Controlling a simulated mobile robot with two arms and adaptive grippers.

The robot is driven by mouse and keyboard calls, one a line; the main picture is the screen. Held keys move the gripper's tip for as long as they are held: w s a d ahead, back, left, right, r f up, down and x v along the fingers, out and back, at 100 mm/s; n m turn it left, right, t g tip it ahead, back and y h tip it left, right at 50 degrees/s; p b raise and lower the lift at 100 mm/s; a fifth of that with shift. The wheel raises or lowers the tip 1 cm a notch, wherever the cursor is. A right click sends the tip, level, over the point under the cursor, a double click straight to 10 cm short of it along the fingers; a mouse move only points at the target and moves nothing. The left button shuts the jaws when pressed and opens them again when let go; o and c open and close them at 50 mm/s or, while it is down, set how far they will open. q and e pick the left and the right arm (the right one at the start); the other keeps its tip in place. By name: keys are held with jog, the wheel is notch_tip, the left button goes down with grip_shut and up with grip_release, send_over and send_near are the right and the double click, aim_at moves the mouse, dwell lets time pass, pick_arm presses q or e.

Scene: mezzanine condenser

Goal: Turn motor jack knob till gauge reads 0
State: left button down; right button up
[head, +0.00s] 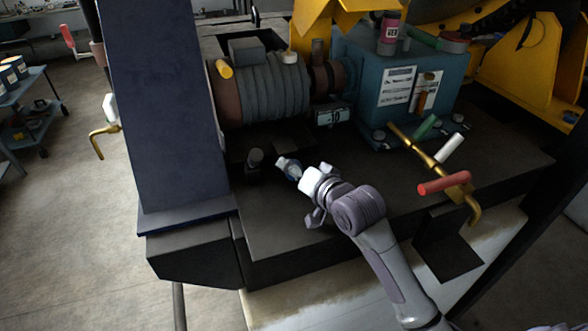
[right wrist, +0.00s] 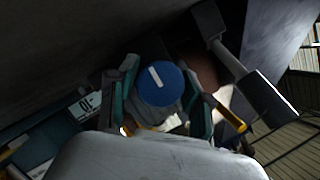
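The motor jack knob is a round blue knob with a white mark (right wrist: 160,83). In the right wrist view its face points at the camera, and the mark is tilted slightly from vertical. My right gripper (right wrist: 160,98) has one finger on each side of the knob, very close to it. Whether the fingers press on it cannot be told. In the head view my right gripper (head: 289,168) is low in front of the motor, and the knob is mostly hidden there. The gauge (head: 331,116) appears to read -10; it also shows upside down in the right wrist view (right wrist: 85,105). My left gripper is not in view.
A ribbed grey motor (head: 270,85) and a teal pump block (head: 400,85) stand behind my gripper. A short dark post (head: 254,160) is to its left. Brass levers with a red handle (head: 445,186) lie to the right. A dark blue column (head: 165,110) stands at left.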

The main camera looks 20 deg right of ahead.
jog(key=c, duration=0.6)
jog(key=shift+n, duration=0.3)
jog(key=n+h, duration=0.2)
jog(key=n, duration=0.2)
jog(key=shift+h, duration=0.3)
jog(key=n+h, duration=0.2)
jog(key=n, duration=0.1)
jog(key=shift+n+h, duration=0.3)
jog(key=o, duration=1.1)
